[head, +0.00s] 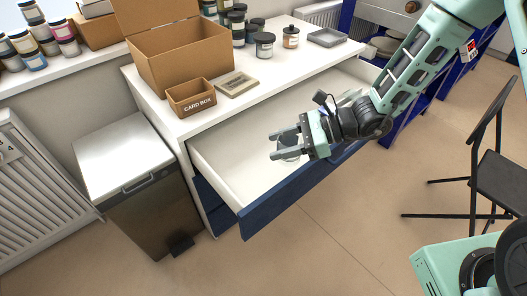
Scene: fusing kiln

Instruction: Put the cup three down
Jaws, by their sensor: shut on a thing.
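My gripper (285,144) is over the pulled-out white drawer (225,165) with the blue front. Its two fingers are shut on a small grey cup (288,141), which shows between and behind them. The cup's lower part is partly hidden by the near finger. I cannot tell whether the cup touches the drawer floor or hangs above it. Something pale lies farther back in the drawer, mostly hidden behind my wrist.
On the white cabinet top stand a large cardboard box (165,45), a small card box (190,97), a shallow frame (237,84), several jars (264,45) and a grey tray (327,38). A pedal bin (123,160) stands left. A black chair (500,170) stands right.

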